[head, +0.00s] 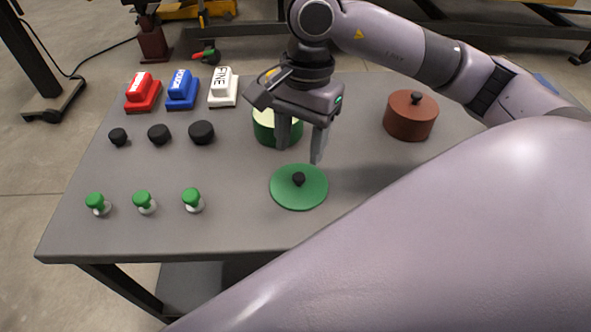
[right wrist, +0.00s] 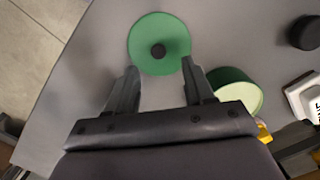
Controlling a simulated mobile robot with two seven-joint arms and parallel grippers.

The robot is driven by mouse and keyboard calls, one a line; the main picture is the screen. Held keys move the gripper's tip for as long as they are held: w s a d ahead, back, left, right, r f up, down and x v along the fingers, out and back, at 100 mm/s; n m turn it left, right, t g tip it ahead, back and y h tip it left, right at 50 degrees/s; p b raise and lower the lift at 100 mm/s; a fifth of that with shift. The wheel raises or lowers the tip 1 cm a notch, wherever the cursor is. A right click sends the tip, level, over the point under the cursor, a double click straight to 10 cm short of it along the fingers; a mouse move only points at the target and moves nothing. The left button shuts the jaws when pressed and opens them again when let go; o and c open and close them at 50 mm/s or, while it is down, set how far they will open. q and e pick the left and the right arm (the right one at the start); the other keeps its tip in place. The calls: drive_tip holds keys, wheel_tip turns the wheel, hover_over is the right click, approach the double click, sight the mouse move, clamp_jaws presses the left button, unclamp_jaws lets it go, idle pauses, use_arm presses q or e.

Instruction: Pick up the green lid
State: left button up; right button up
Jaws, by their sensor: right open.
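The green lid (head: 285,194) is a flat round disc with a black knob (head: 299,178) on top. It lies on the table in front of the green pot (head: 270,131), whose pale open top shows. My right gripper (head: 301,155) is open and empty, pointing down above the table, just behind the lid and beside the pot. In the right wrist view the lid (right wrist: 145,30) and its knob (right wrist: 158,51) lie just beyond the spread fingers (right wrist: 160,75). The pot (right wrist: 232,85) is next to the right finger there. My left gripper is not in view.
On the grey table (head: 240,235), a brown lidded pot (head: 410,120) stands at the right. Red (head: 143,95), blue (head: 181,93) and white (head: 223,90) labelled blocks, black knobs (head: 159,134) and green-topped pieces (head: 144,200) stand at the left. The front strip is clear.

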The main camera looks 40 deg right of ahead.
sight(299, 176)
drive_tip(key=f, duration=0.3)
drive_tip(key=f+b, duration=0.1)
drive_tip(key=f, duration=0.2)
drive_tip(key=shift+s+a+f, duration=0.15)
drive_tip(key=shift+s+f, duration=0.05)
clamp_jaws()
